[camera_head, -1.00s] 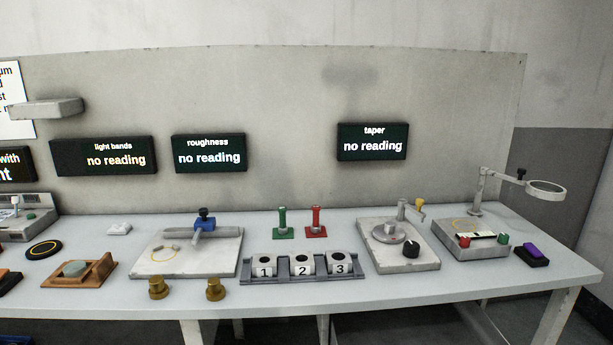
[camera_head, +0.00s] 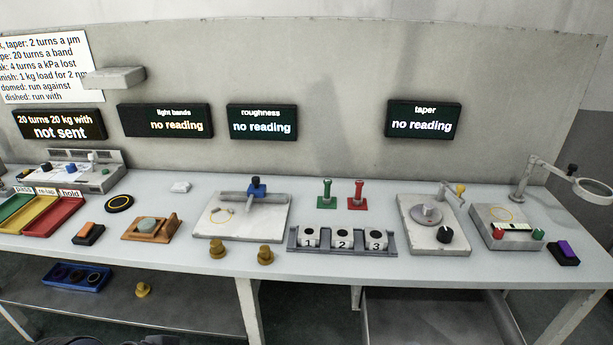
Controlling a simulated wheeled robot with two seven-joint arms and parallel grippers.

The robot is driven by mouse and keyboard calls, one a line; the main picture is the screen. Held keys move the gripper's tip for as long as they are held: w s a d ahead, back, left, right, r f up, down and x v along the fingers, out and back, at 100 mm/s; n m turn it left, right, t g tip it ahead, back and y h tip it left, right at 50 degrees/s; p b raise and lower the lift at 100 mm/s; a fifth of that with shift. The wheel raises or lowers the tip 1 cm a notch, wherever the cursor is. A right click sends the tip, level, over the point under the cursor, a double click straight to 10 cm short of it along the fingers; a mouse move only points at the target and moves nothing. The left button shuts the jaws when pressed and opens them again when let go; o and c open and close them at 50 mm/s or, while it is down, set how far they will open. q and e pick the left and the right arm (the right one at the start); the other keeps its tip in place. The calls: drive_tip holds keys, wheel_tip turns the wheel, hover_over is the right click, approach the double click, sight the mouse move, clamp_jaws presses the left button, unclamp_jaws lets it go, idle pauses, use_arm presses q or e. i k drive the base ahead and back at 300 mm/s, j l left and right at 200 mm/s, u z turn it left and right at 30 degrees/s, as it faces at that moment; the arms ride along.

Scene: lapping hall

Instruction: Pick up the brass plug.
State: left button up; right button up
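Two brass-coloured knobbed pieces stand upright near the front edge of the bench, a left one (camera_head: 217,249) and a right one (camera_head: 265,254). A third brass-coloured piece (camera_head: 143,289) sits on the lower shelf, right of a blue tray. I cannot tell from their look which of these is the brass plug. Neither of my grippers is in view.
The bench (camera_head: 330,267) holds a grey rack (camera_head: 292,241) with three numbered cups, a plate with a blue-knobbed arm (camera_head: 218,222), and a taper fixture (camera_head: 416,240). Red, yellow and green trays (camera_head: 72,222) lie left. The blue tray (camera_head: 96,286) stands on the shelf (camera_head: 200,318).

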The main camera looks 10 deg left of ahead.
sight(266, 255)
drive_tip(key=i+j+u, duration=0.35)
drive_tip(key=i+j, duration=0.15)
drive_tip(key=i+j+u, duration=0.15)
drive_tip(key=i+u, duration=0.2)
drive_tip(key=i, duration=0.2)
